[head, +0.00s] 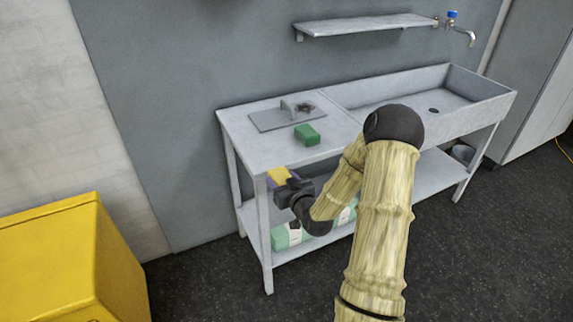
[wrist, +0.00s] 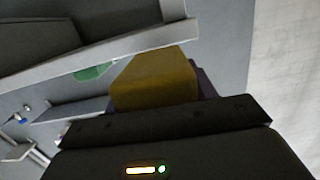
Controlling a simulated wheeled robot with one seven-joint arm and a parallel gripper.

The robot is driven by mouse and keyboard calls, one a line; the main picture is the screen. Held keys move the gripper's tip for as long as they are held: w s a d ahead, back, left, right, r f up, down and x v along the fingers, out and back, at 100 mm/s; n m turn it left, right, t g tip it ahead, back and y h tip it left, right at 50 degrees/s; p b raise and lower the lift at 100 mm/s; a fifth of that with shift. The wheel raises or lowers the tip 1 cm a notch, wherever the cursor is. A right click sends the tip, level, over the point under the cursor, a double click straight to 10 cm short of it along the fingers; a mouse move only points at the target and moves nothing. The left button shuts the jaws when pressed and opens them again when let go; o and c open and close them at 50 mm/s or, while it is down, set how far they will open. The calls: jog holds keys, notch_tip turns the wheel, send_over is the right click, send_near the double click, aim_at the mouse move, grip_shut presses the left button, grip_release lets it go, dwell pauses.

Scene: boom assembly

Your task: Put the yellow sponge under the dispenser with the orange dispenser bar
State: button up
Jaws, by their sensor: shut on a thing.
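The yellow sponge (head: 279,175) is held by my gripper (head: 282,182) at the front left corner of the metal sink table (head: 245,130). In the head view the arm's dark wrist hides part of the grip. In the wrist view the sponge (wrist: 155,80) sticks out beyond the dark gripper body, and a purplish part shows beside it. The gripper is shut on the sponge. I cannot make out a dispenser or an orange dispenser bar in either view.
A green block (head: 307,134) lies on the tabletop near a grey plate (head: 270,120) with a small upright part. Green-and-white packages (head: 285,237) lie on the lower shelf. A wall shelf (head: 365,25), a tap (head: 460,30) and a yellow bin (head: 60,255) stand around.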

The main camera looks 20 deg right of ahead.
jog(key=s+a+f, duration=0.4)
jog(key=f, duration=0.4)
jog(key=s+a+f, duration=0.4)
jog(key=f, duration=0.5)
jog(key=s+a+f, duration=0.4)
jog(key=f, duration=0.4)
notch_tip(320, 180, up, 13)
jog(key=p, duration=1.1)
jog(key=shift+w+f+h, duration=0.15)
jog(key=shift+w+h, duration=0.15)
jog(key=shift+w, duration=0.1)
jog(key=shift+w+a, duration=0.15)
jog(key=shift+a, duration=0.05)
